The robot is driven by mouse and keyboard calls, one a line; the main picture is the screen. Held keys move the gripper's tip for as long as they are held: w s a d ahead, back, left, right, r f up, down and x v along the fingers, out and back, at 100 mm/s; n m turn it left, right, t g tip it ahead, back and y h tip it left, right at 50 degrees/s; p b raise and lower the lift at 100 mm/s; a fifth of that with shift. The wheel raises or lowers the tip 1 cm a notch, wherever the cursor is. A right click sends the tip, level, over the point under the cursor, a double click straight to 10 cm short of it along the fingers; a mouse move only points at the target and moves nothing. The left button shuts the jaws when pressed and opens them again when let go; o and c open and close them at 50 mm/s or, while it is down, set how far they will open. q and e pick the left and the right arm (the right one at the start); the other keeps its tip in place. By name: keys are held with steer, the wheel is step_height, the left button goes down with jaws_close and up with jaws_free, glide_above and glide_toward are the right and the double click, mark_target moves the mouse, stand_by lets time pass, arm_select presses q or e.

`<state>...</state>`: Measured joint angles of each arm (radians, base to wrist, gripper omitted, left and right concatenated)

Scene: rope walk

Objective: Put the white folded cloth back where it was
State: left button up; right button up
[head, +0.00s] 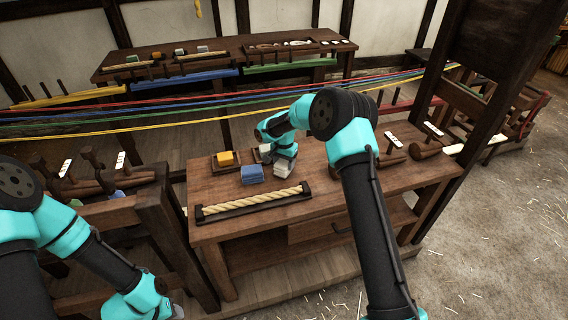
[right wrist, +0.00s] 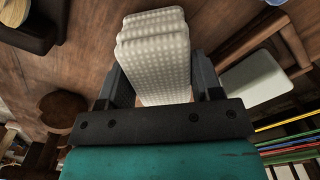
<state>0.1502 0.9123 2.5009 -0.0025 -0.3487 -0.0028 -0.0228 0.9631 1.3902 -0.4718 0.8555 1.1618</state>
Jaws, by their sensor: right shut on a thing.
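The white folded cloth (right wrist: 155,50) is between the two fingers of my right gripper (right wrist: 160,75) in the right wrist view, and the gripper is shut on it. In the head view the white cloth (head: 284,168) shows just below the right gripper (head: 284,155), over the workbench (head: 330,205). A blue folded cloth (head: 252,174) lies on the bench just left of it. I cannot tell whether the white cloth touches the bench. My left gripper (head: 172,312) is at the bottom edge, mostly cut off.
A rope in a dark holder (head: 255,203) lies along the bench's front. Wooden mallet-like tools (head: 425,150) lie at the right. Coloured ropes (head: 200,112) stretch behind the bench. The bench's front right is clear.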

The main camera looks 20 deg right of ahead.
mark_target(284, 161)
steer(key=shift+f, duration=0.2)
steer(key=shift+f, duration=0.15)
steer(key=o, duration=0.9)
step_height(284, 161, up, 12)
steer(key=shift+r, duration=0.2)
stand_by(0.4)
